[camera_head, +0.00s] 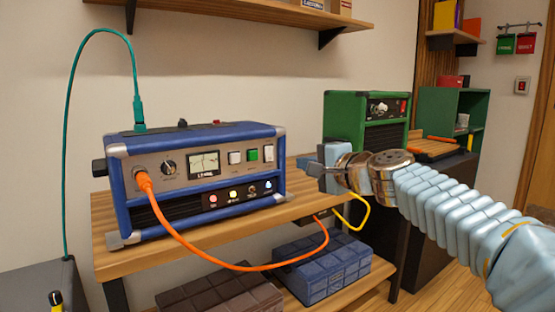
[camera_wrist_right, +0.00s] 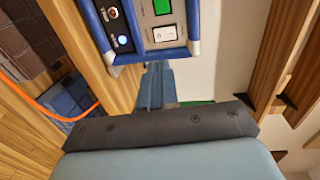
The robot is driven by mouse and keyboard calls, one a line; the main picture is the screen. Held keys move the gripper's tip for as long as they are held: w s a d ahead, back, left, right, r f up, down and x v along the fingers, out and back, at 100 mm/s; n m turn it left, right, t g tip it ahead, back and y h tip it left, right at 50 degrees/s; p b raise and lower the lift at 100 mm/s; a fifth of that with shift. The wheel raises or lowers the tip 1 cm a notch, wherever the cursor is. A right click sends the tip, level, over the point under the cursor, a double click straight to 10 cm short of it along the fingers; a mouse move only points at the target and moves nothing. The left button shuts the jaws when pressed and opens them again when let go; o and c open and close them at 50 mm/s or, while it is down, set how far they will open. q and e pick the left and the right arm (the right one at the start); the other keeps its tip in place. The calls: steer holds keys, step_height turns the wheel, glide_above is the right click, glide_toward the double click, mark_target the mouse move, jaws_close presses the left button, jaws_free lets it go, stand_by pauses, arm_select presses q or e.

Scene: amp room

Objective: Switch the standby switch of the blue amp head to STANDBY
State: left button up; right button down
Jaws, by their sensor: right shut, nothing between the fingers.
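The blue amp head (camera_head: 128,190) stands on a wooden shelf table. Its front panel has a dial, a meter, a white rocker (camera_head: 235,157), a green rocker (camera_head: 253,154) and a taller white rocker (camera_head: 269,153) at the right end. I cannot read which is the standby switch. The right wrist view shows the end white rocker (camera_wrist_right: 163,33) and part of the green one (camera_wrist_right: 162,7). My right gripper (camera_head: 310,163) is shut and empty, right of the amp and apart from it in the head view. Its fingers (camera_wrist_right: 154,68) point toward the amp's right end. My left gripper is not in view.
An orange cable (camera_head: 230,265) loops from the amp's front below the wooden table (camera_head: 145,258). A teal cable (camera_head: 66,130) rises from its top. A green amp (camera_head: 345,118) stands behind my right gripper. Blue (camera_head: 320,270) and brown cases lie on the lower shelf.

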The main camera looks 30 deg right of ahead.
mark_target(271, 160)
steer(key=w, duration=0.3)
steer(key=w+f+p, duration=0.1)
steer(key=w, duration=0.3)
steer(key=w+p, duration=0.1)
steer(key=w, duration=0.3)
steer(key=shift+a+f, duration=0.15)
steer(key=shift+a, duration=0.2)
steer(key=shift+f, duration=0.1)
steer(key=shift+w+a, duration=0.1)
steer(key=shift+w, duration=0.05)
steer(key=shift+w+f+b, duration=0.25)
steer(key=shift+f+b, duration=0.4)
steer(key=shift+b, duration=0.6)
steer(key=shift+w+r+p, duration=0.1)
steer(key=shift+r+p, duration=0.25)
steer(key=shift+r, duration=0.05)
